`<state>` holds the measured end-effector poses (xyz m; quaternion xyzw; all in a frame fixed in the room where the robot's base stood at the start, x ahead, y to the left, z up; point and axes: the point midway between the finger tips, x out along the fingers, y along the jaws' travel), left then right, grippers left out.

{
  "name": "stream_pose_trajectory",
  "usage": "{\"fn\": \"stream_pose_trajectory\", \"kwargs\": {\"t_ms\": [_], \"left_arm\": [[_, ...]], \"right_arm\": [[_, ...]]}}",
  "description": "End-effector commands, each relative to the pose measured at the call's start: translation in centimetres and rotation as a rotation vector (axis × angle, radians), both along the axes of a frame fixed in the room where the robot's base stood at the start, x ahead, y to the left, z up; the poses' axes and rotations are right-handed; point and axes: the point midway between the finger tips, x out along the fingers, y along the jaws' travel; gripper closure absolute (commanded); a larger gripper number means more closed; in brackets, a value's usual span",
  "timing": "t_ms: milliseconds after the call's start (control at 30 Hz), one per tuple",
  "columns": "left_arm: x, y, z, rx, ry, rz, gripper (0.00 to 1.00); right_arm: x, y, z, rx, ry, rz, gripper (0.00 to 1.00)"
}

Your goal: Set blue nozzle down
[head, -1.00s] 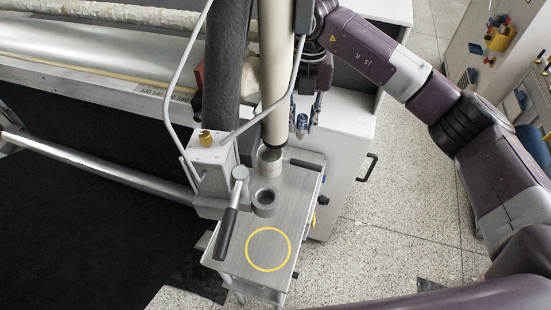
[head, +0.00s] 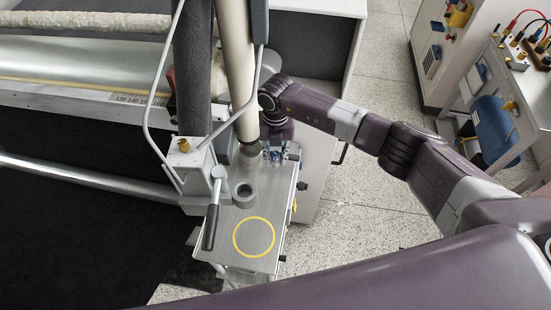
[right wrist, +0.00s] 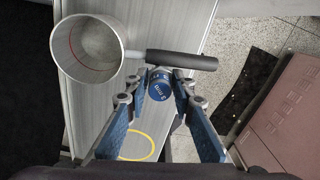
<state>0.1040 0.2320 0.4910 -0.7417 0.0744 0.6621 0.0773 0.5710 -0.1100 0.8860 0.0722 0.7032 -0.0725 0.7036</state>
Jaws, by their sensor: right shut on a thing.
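The blue nozzle (head: 274,156) is small and blue. It is held in my right gripper (head: 277,153), just right of the pale vertical tube, over the far right part of the grey cart top (head: 270,210). In the right wrist view the nozzle's round blue end (right wrist: 159,88) shows between the blue-padded fingers. A yellow ring (head: 234,238) is marked on the cart top, nearer the front than the gripper. It is partly visible in the right wrist view (right wrist: 152,140), between the fingers. The nozzle's height above the cart is hard to tell. My left gripper is not in view.
A metal cup-like tube end (right wrist: 88,48) is close by in the right wrist view. The cart top around the yellow ring is clear.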

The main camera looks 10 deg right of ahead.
Motion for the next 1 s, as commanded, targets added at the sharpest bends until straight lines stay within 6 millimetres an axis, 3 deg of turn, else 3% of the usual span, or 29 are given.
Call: {"fn": "stream_pose_trajectory", "kwargs": {"t_ms": [167, 567, 600, 633, 1000], "left_arm": [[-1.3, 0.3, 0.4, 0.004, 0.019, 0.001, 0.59], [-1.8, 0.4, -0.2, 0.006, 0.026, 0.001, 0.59], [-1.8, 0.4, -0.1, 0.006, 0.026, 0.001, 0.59], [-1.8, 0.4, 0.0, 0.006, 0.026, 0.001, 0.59], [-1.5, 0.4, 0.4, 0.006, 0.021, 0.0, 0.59]], "right_arm": [[-0.1, 0.1, -2.1, -0.001, 0.002, 0.0, 1.0], [0.0, 0.0, -2.8, 0.0, 0.0, 0.001, 1.0], [0.0, 0.0, -2.8, 0.0, 0.0, 0.001, 0.75], [0.0, 0.0, -2.7, 0.0, 0.0, 0.001, 0.72], [0.0, 0.0, -2.2, 0.0, 0.001, 0.001, 0.7]]}}
